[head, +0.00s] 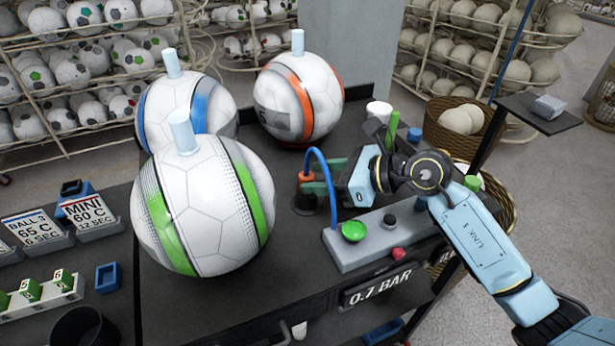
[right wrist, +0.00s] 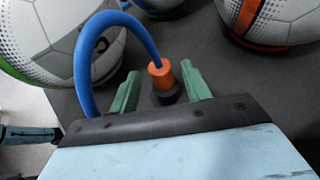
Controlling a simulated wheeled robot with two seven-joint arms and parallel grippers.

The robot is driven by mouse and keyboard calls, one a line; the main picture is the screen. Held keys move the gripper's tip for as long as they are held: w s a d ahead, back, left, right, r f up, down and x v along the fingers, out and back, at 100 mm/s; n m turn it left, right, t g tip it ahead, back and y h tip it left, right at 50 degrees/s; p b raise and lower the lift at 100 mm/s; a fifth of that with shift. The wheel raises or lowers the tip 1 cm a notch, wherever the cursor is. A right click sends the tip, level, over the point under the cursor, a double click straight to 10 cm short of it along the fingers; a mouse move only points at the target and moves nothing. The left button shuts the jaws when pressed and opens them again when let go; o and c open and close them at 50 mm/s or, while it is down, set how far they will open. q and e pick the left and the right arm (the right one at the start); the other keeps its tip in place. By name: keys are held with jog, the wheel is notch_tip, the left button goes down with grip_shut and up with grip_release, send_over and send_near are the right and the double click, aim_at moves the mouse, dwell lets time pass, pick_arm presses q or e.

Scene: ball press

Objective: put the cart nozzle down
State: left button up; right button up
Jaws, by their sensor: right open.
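The cart nozzle (right wrist: 163,75) is an orange piece with a black lower end, on a blue hose. It stands upright at the black holder on the cart top (head: 265,200); it also shows in the head view (head: 305,178). My right gripper (right wrist: 163,88) is open, with one green finger on each side of the nozzle. I see a gap between the nozzle and the fingers in the right wrist view. The right gripper also shows in the head view (head: 318,178), reaching in from the right. How deep the nozzle sits is hard to see. My left gripper is not in the head view.
A green-panelled ball (head: 205,210), a blue-panelled ball (head: 205,95) and an orange-panelled ball (head: 310,90) stand left of and behind the nozzle. A grey control box (head: 365,255) with green, black and red buttons is in front. Wicker baskets (head: 485,150) are at the right.

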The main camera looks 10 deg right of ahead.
jog(key=v, duration=0.8)
jog(key=shift+s+d+b, duration=0.25)
jog(key=shift+d+b, duration=0.1)
jog(key=shift+b, duration=0.1)
jog(key=shift+r, duration=0.1)
